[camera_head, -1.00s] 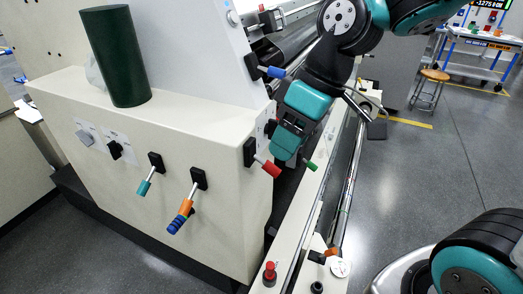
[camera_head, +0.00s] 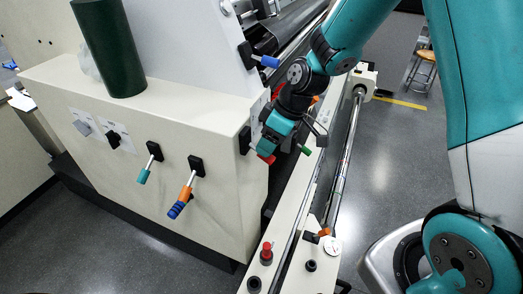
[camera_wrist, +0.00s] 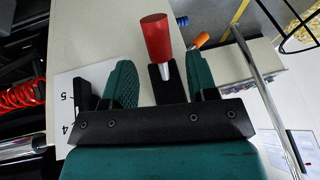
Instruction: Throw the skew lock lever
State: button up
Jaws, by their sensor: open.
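My gripper (camera_head: 266,146) is open at the corner of the cream machine housing. A lever with a red handle (camera_wrist: 156,38) shows between the two teal fingers (camera_wrist: 162,72) in the wrist view. Its metal shaft runs to a black mount, and neither finger visibly closes on it. In the head view my gripper mostly hides this lever; only the red tip (camera_head: 266,158) shows below it. No readable label tells which lever is the skew lock.
Other levers on the housing (camera_head: 130,190) have a teal handle (camera_head: 144,176), an orange and blue handle (camera_head: 181,203) and a blue handle (camera_head: 270,61). A green handle (camera_head: 304,150) is close right of my gripper. A dark green cylinder (camera_head: 110,48) stands on top.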

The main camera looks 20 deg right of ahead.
jog(key=shift+x, duration=2.1)
